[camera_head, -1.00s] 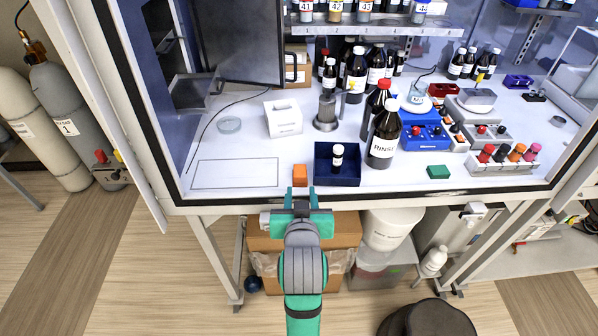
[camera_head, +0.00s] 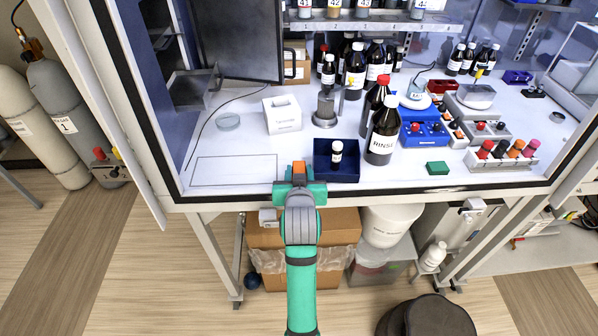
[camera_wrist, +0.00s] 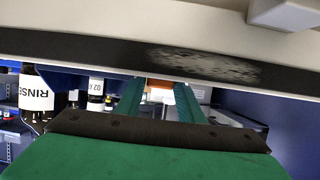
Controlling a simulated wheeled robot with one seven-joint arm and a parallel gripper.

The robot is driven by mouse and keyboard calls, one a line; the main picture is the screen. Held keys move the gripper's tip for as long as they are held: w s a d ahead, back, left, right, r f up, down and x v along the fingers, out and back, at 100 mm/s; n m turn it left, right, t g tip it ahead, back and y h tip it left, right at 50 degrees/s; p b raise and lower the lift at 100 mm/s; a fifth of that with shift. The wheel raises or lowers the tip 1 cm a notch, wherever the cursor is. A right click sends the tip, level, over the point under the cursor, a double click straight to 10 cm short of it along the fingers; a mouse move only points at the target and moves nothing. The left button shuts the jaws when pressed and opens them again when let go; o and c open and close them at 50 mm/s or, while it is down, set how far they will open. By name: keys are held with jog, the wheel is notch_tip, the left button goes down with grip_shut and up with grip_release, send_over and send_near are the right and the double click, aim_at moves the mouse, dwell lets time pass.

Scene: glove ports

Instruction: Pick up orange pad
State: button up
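The orange pad (camera_head: 299,168) is a small orange block near the front edge of the white work surface, left of the dark blue tray. My gripper (camera_head: 299,172) is at its near side and hides part of it. In the wrist view my gripper (camera_wrist: 160,94) shows two teal fingers spread apart. The orange pad (camera_wrist: 158,86) shows small in the gap between their far ends. The fingers look open, with no clear grip on the pad. Its lower part is hidden.
The blue tray (camera_head: 320,173) holding a small vial stands close right of my gripper. The RINSE bottle (camera_head: 382,135), a white tissue box (camera_head: 283,116) and a green pad (camera_head: 437,168) stand around. The dark cabinet sill (camera_head: 400,194) lies below. The outlined area (camera_head: 235,172) at left is clear.

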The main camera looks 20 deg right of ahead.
jog(key=shift+w, duration=0.1)
jog(key=shift+c, duration=0.3)
jog(key=c, duration=0.6)
jog(key=shift+r, duration=0.1)
